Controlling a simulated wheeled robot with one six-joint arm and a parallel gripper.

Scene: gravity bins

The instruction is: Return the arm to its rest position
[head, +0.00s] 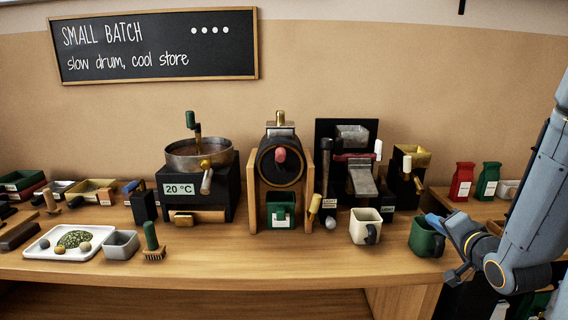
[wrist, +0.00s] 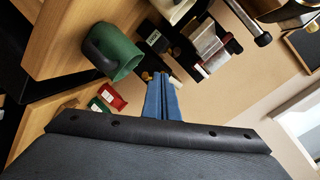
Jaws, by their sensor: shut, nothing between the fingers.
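My gripper (head: 443,226) is at the right end of the counter in the head view, with its blue fingers close to a dark green mug (head: 424,239). In the wrist view the two blue fingers (wrist: 163,97) lie side by side, closed, with nothing between them. The green mug (wrist: 118,52) shows to the left of the fingers there, apart from them, with its dark handle outward. My blue-grey arm comes in from the right edge of the head view.
A cream mug (head: 364,225) stands left of the green mug. Several machines line the counter (head: 290,262) behind. Red (head: 461,182) and green (head: 487,181) bags stand on the right. A white tray (head: 44,252) lies at the far left. The front middle of the counter is clear.

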